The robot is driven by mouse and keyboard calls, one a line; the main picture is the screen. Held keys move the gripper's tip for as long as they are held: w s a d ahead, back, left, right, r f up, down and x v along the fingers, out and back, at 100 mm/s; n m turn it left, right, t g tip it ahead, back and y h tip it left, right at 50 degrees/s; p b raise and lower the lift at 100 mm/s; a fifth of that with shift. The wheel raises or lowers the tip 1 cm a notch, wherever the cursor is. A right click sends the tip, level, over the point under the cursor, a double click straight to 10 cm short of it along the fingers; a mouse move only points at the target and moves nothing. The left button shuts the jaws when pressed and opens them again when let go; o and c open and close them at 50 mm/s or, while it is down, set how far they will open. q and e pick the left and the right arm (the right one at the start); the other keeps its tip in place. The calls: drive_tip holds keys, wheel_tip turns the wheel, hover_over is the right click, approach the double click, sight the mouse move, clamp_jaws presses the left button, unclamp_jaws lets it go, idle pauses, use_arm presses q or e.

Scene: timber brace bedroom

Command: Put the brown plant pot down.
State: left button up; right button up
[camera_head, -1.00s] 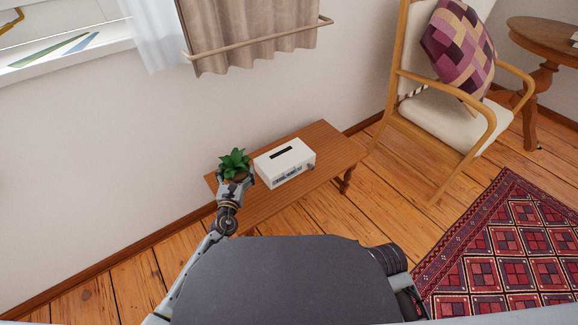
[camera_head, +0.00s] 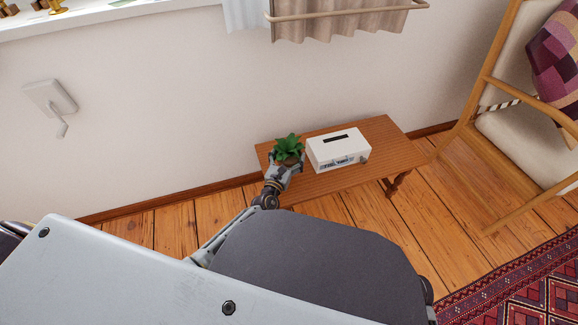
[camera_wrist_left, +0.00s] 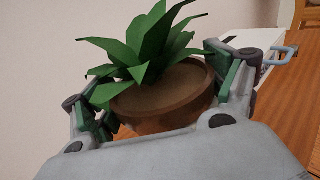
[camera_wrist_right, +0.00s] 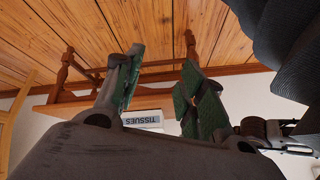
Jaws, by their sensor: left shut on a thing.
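The brown plant pot (camera_wrist_left: 165,108) holds a green leafy plant (camera_head: 288,147) and looks roughly upright. My left gripper (camera_head: 283,167) is shut on the pot, with one finger on each side of it in the left wrist view. The pot is at the left end of the small wooden table (camera_head: 385,140), left of the tissue box. The gripper hides the pot's base, so I cannot tell whether it touches the tabletop. My right gripper (camera_wrist_right: 162,60) is open and empty in the right wrist view, with its fingers apart.
The white tissue box (camera_head: 338,148) stands on the table just right of the pot. The table's right part is bare. A wall runs behind the table, and a wooden armchair (camera_head: 510,120) stands to the right. A patterned rug (camera_head: 520,285) lies at lower right.

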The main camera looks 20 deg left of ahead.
sight(289, 163)
use_arm(q)
drive_tip(key=shift+w+f, duration=0.1)
drive_tip(key=shift+f, duration=0.25)
use_arm(e)
drive_tip(key=shift+a+f, duration=0.1)
drive_tip(key=shift+f, duration=0.45)
use_arm(q)
drive_tip(key=shift+f, duration=0.15)
drive_tip(key=shift+f+b, duration=0.25)
drive_tip(key=shift+b, duration=0.15)
drive_tip(key=shift+f+b, duration=0.35)
drive_tip(key=shift+f, duration=0.3)
drive_tip(key=shift+f+b, duration=0.45)
drive_tip(key=shift+f, duration=0.35)
use_arm(e)
drive_tip(key=shift+w+a+f+m+t+y, duration=0.15)
drive_tip(key=shift+f+t+y, duration=0.1)
drive_tip(key=shift+f, duration=0.6)
drive_tip(key=shift+a+f+m+t+y, duration=0.15)
drive_tip(key=shift+f+t, duration=0.1)
drive_tip(key=shift+f, duration=0.6)
use_arm(q)
drive_tip(key=shift+f, duration=0.1)
use_arm(e)
drive_tip(key=shift+f, duration=0.1)
use_arm(q)
drive_tip(key=o, duration=1.5)
drive_tip(key=shift+f, duration=0.15)
drive_tip(key=shift+c, duration=0.2)
